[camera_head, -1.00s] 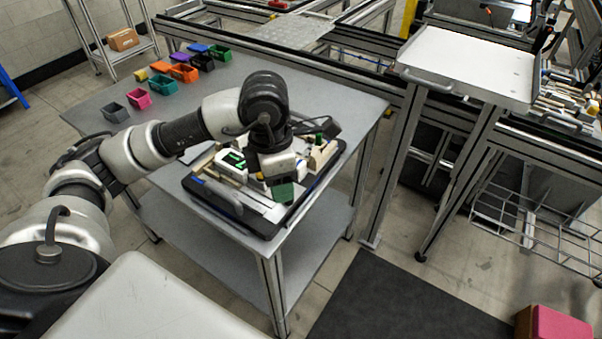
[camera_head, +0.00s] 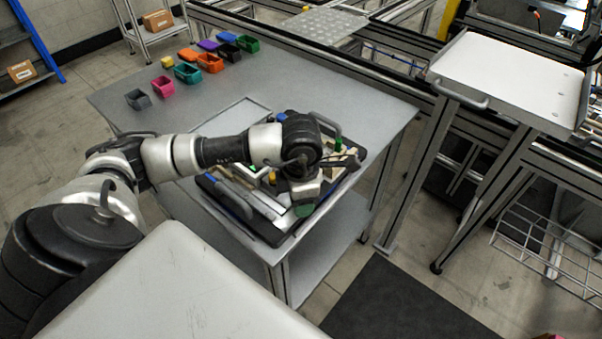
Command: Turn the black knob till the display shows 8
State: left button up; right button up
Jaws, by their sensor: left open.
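A dark pallet tray (camera_head: 226,212) with pale fixtures lies on the grey table (camera_head: 345,82). My left gripper (camera_head: 304,208) points down over the tray's right front part; the sensor-side view of its fingers is mostly blocked by my own wrist, and a green tip shows at its lower end. A small bright green patch (camera_head: 256,167) shows just left of my wrist; I cannot tell if it is the display. I cannot make out the black knob or any number; my wrist hides the middle of the tray. My right gripper is not in view.
Several small coloured bins, such as a pink bin (camera_head: 162,86) and a teal bin (camera_head: 187,73), stand at the table's far left. A white-topped stand (camera_head: 510,78) is at the right.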

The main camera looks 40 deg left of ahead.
pick_arm(q)
jog(key=shift+f, duration=0.3)
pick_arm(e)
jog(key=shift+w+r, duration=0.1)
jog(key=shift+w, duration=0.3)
pick_arm(q)
grip_shut()
jog(key=m+b, duration=0.1)
jog(key=b, duration=0.1)
jog(key=m+b, duration=0.1)
jog(key=b, duration=0.1)
jog(key=shift+f+m, duration=0.35)
jog(key=shift+m, duration=0.05)
jog(key=shift+r+m+b, duration=0.2)
jog(key=shift+m+b, duration=0.4)
jog(key=shift+b, duration=0.1)
jog(key=shift+r, duration=0.15)
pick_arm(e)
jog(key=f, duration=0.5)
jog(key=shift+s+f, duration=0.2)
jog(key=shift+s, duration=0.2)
pick_arm(q)
grip_release()
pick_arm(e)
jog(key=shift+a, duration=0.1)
